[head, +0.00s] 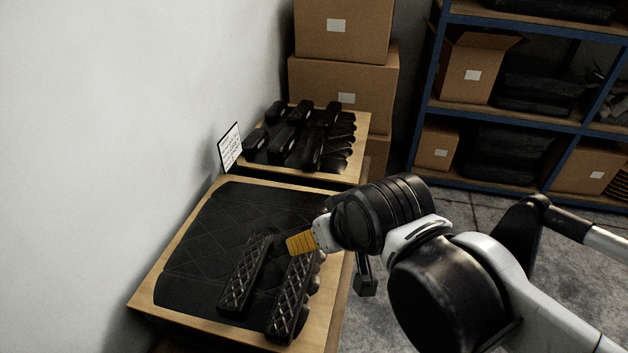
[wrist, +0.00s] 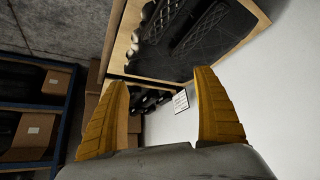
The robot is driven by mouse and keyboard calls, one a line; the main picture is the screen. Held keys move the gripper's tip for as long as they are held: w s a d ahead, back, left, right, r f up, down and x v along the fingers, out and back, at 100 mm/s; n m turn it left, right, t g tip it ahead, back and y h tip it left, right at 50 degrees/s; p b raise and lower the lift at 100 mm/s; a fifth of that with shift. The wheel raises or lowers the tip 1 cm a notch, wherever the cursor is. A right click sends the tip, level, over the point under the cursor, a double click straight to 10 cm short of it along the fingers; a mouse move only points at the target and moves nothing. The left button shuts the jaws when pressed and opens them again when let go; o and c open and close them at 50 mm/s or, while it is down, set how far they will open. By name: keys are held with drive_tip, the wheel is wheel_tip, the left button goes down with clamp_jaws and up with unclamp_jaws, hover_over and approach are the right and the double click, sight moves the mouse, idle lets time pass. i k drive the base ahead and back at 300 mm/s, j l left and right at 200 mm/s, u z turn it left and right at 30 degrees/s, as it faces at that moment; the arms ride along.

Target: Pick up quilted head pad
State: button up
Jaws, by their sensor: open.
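On the near wooden table lie two narrow black pads with diamond quilting: the left quilted pad (head: 245,275) and the right quilted pad (head: 291,295). They rest on or against a large flat black quilted cushion (head: 195,245). I cannot tell by name which one is the head pad. My gripper (head: 301,242) hangs above the table's right side, near the far ends of the narrow pads. In the wrist view its orange fingers (wrist: 158,76) are spread apart with nothing between them.
The near table (head: 150,300) stands against a white wall (head: 90,120). Cardboard boxes (head: 343,85) and a blue shelf (head: 430,75) stand behind. Concrete floor (head: 375,315) is open at right.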

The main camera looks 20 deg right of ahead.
sight(297, 118)
drive_tip(key=i+l+u, duration=0.15)
drive_tip(key=l, duration=0.65)
drive_tip(key=i+l+u, duration=0.1)
drive_tip(key=l, duration=0.65)
drive_tip(key=i+l+u, duration=0.15)
drive_tip(key=l, duration=0.65)
drive_tip(key=i+l+u, duration=0.1)
drive_tip(key=l, duration=0.25)
drive_tip(key=i+l+u, duration=0.1)
drive_tip(key=i+l, duration=0.2)
drive_tip(key=i+l+u, duration=0.1)
drive_tip(key=l, duration=0.35)
drive_tip(key=i+l+u, duration=0.1)
drive_tip(key=i+l, duration=0.15)
drive_tip(key=l, duration=0.15)
drive_tip(key=i+l, duration=0.15)
drive_tip(key=l, duration=0.25)
drive_tip(key=i+l+u, duration=0.15)
drive_tip(key=l, duration=0.25)
drive_tip(key=i+l+u, duration=0.1)
drive_tip(key=l, duration=0.35)
drive_tip(key=i+l, duration=0.25)
drive_tip(key=i+l+u, duration=0.15)
drive_tip(key=i+l, duration=0.15)
drive_tip(key=l, duration=0.2)
drive_tip(key=i+l, duration=0.25)
drive_tip(key=l, duration=0.15)
drive_tip(key=j+u, duration=0.05)
